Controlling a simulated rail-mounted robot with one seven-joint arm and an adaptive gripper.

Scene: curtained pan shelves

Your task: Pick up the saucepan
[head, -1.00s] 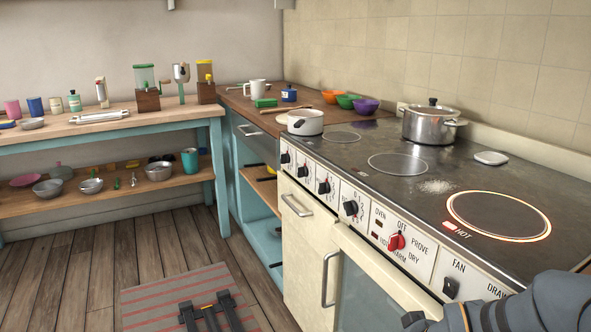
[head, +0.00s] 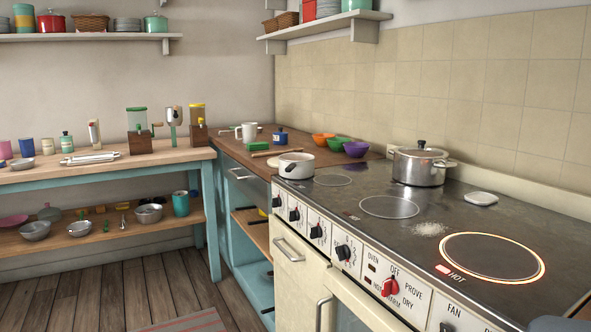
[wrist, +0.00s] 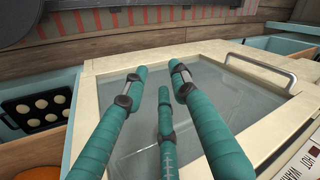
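A small white saucepan (head: 296,165) sits at the back left of the stovetop (head: 400,205) in the head view. It is upright, and a short dark part shows on its left side. A lidded steel pot (head: 421,166) stands farther right on the stove, near the tiled wall. My gripper (wrist: 157,80) shows in the wrist view with its teal fingers spread apart and nothing between them. It is in front of the glass oven door (wrist: 215,90), well away from both pans. The gripper is not seen in the head view.
The right burner (head: 492,257) has a glowing ring beside a HOT label. A white powder patch (head: 430,229) and a pale flat object (head: 481,198) lie on the stovetop. Colored bowls (head: 338,144) stand behind the white saucepan. An oven handle (wrist: 262,68) projects from the door.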

